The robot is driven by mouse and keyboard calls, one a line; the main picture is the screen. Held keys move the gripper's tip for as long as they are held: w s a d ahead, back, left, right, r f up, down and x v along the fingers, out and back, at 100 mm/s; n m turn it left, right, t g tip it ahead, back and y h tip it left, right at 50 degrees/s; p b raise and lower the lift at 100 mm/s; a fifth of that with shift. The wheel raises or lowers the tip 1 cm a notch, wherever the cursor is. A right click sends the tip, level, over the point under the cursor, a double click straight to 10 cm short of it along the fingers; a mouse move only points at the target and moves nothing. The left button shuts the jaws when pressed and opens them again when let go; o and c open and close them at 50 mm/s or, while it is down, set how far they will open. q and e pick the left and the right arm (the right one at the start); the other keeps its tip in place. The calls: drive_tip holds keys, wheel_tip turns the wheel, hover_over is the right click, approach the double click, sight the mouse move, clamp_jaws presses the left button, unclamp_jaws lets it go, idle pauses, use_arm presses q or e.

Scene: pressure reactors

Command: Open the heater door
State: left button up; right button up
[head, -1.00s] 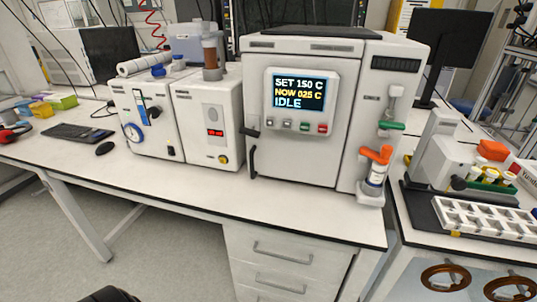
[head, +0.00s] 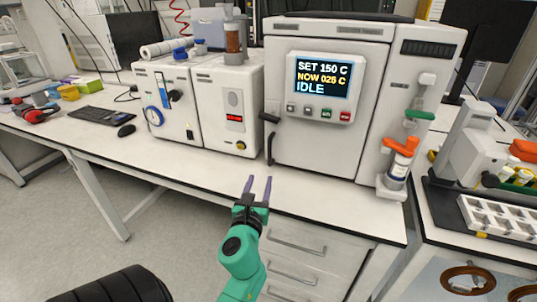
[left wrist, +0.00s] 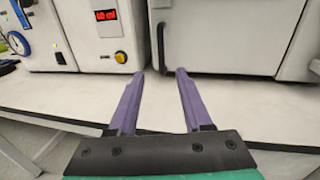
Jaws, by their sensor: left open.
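The heater (head: 380,50) is a large white box on the bench, its screen reading SET 150 C, NOW 025 C, IDLE. Its front door (head: 310,140) is shut. A black vertical handle (head: 270,148) is at the door's lower left edge, with a black lever (head: 268,118) just above it. In the left wrist view the handle (left wrist: 161,47) stands beyond the fingertips. My left gripper (head: 258,181) is open and empty, below and in front of the handle, apart from it. It also shows in the left wrist view (left wrist: 160,73). My right gripper is not in view.
A white unit with a red display (head: 232,115) stands close to the heater's left. A vial holder with an orange clamp (head: 400,145) is at its right. The bench front strip (head: 200,172) is clear. Drawers (head: 300,245) are below.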

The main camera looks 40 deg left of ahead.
sight(269, 150)
use_arm(q)
drive_tip(key=shift+m, duration=0.3)
drive_tip(key=p+x, duration=0.1)
drive_tip(key=x, duration=1.3)
drive_tip(key=shift+w+r, duration=0.1)
drive_tip(key=shift+w, duration=0.25)
clamp_jaws()
